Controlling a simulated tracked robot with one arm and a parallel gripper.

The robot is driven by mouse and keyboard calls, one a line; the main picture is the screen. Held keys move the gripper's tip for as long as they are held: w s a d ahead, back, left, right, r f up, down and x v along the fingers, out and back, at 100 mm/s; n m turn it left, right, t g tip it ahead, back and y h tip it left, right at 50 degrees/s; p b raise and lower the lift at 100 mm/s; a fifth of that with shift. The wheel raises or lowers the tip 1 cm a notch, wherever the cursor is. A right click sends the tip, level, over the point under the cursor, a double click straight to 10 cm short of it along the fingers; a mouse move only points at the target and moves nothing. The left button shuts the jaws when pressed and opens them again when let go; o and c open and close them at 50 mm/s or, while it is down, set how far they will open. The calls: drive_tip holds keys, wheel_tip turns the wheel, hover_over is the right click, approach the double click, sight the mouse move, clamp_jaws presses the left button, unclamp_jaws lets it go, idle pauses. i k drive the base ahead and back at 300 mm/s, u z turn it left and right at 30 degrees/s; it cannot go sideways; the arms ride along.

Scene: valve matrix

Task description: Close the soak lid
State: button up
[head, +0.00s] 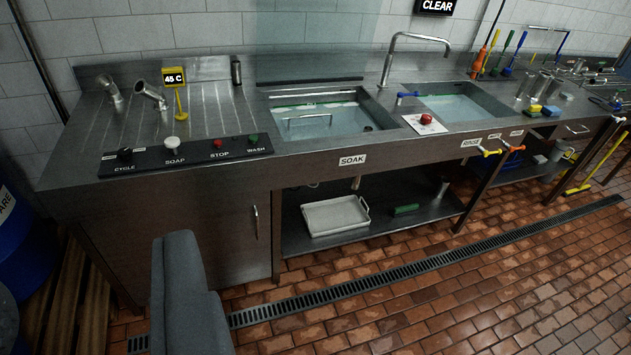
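The soak basin (350,125) is set in the steel counter above a SOAK label (352,160). It holds pale water, and a metal bar handle (306,122) shows across it. A pale see-through panel (312,48) stands upright along the basin's back edge against the tiled wall. It looks like the soak lid, raised, with the basin uncovered. A blunt grey part of mine, apparently my gripper (190,285), rises from the bottom edge at left, in front of the cabinet and well apart from the lid. Its fingertips cannot be made out.
A control panel (187,155) with knobs and buttons lies left of the basin. A tall faucet (398,50) and a red button (426,119) stand to its right, before the rinse basin (455,108). A floor drain (400,270) crosses the open brick floor. Blue drums stand at far left.

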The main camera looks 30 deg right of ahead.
sight(286, 82)
drive_tip(key=z, duration=0.65)
drive_tip(key=i, duration=1.05)
drive_tip(key=z, duration=0.6)
drive_tip(key=i, duration=2.3)
drive_tip(key=u, duration=1)
drive_tip(key=i, duration=0.25)
drive_tip(key=u, duration=0.1)
